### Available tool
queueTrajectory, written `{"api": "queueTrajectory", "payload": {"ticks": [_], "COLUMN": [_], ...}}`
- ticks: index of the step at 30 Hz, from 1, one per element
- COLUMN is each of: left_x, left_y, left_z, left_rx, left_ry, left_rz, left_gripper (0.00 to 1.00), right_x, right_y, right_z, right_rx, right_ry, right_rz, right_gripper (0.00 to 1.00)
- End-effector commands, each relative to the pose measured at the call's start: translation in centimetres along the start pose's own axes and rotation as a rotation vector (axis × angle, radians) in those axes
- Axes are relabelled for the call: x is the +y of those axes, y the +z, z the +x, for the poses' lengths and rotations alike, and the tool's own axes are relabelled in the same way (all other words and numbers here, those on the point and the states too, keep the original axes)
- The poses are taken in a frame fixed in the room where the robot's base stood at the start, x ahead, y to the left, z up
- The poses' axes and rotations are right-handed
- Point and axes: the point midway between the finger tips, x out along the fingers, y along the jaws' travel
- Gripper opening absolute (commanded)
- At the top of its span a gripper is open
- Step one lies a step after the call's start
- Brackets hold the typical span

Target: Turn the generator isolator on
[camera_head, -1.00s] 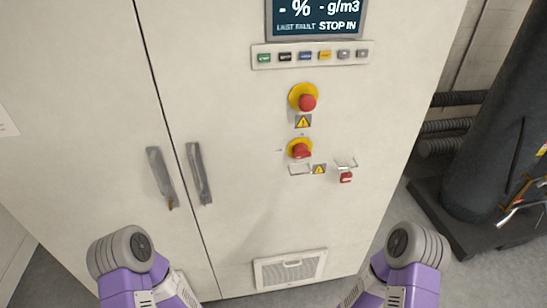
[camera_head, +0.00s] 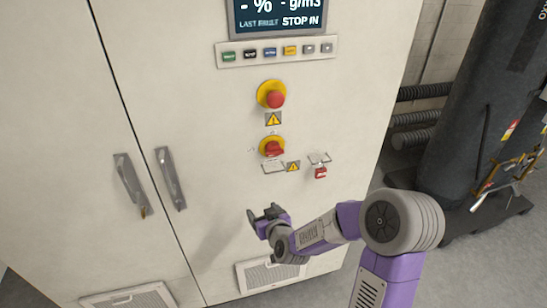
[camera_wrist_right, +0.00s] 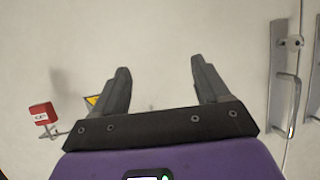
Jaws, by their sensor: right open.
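The generator isolator (camera_head: 272,147) is a red rotary handle on a yellow round plate on the cabinet front, below the emergency stop. My right gripper (camera_head: 262,212) is open and empty, below the isolator and apart from it. In the right wrist view, my right gripper (camera_wrist_right: 160,66) has its two dark fingers spread with bare cabinet panel between them. The isolator does not show in that view. My left gripper is not in view.
A red mushroom emergency stop (camera_head: 275,98) sits above the isolator. A red padlock (camera_head: 320,173) hangs at its lower right and also shows in the wrist view (camera_wrist_right: 43,113). Door handles (camera_head: 171,178) are to the left. A dark cylinder (camera_head: 485,100) stands at the right.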

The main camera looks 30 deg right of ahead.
Motion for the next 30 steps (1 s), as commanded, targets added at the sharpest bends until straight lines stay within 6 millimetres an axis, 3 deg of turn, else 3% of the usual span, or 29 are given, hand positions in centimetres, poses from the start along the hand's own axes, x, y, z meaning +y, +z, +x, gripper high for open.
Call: {"api": "queueTrajectory", "payload": {"ticks": [1,3,6,9,13,24,30], "left_x": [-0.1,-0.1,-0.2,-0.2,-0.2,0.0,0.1], "left_y": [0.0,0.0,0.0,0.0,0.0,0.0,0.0], "left_z": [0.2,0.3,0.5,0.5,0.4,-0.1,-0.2], "left_rx": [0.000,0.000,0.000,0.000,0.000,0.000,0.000], "left_ry": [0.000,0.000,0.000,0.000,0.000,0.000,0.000], "left_rz": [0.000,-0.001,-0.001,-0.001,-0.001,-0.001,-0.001], "left_gripper": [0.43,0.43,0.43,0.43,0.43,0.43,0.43], "right_x": [1.6,3.2,4.6,5.2,5.7,6.6,6.8], "right_y": [-3.6,-7.4,-11.1,-13.1,-14.1,-16.1,-16.5], "right_z": [-0.8,-2.1,-3.8,-4.8,-4.4,0.5,1.6], "right_rx": [0.098,0.202,0.304,0.358,0.376,0.373,0.373], "right_ry": [0.051,0.112,0.177,0.213,0.227,0.225,0.224], "right_rz": [-0.040,-0.091,-0.146,-0.177,-0.187,-0.185,-0.185], "right_gripper": [0.75,0.75,0.75,0.75,0.75,0.75,0.75]}}
